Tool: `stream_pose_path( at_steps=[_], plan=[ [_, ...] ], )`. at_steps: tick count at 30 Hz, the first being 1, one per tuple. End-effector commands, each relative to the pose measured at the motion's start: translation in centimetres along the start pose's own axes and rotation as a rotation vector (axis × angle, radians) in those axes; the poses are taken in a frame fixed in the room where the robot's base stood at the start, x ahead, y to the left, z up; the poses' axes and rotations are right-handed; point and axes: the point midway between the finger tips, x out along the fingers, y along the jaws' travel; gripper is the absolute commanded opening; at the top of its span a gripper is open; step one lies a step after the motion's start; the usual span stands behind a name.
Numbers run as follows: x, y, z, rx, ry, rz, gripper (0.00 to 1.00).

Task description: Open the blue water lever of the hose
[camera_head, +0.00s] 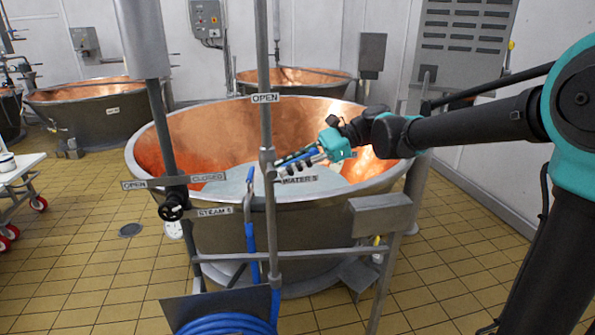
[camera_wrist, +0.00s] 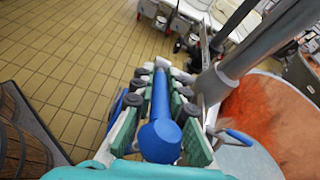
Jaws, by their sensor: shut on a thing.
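The blue water lever (camera_wrist: 160,105) lies lengthwise between the green-padded fingers of my gripper (camera_wrist: 158,85) in the wrist view. In the head view my gripper (camera_head: 298,158) is shut on the lever beside the grey vertical pipe (camera_head: 264,130), from the right. The lever points rightward from the pipe and is mostly hidden by the fingers. An "OPEN" sign (camera_head: 265,98) is on the pipe above the lever. A "WATER 5" sign (camera_head: 299,179) is just below the gripper. The blue hose (camera_head: 251,240) hangs beside the pipe, with coils at the bottom.
A large copper vat (camera_head: 220,130) stands behind the pipe. A steam pipe with a black valve (camera_head: 173,207) is at left. A grey box (camera_head: 380,214) on the rail stands below my arm. Open tiled floor (camera_head: 90,260) lies at left.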

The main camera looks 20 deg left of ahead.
Motion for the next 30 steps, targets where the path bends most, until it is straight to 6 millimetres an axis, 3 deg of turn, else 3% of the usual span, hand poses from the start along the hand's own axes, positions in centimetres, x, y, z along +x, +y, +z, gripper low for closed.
stream_pose_path(
  at_steps=[30],
  plan=[
    [2.1, -0.8, 3.9, -0.004, 0.923, 0.185, 0.0]
  ],
)
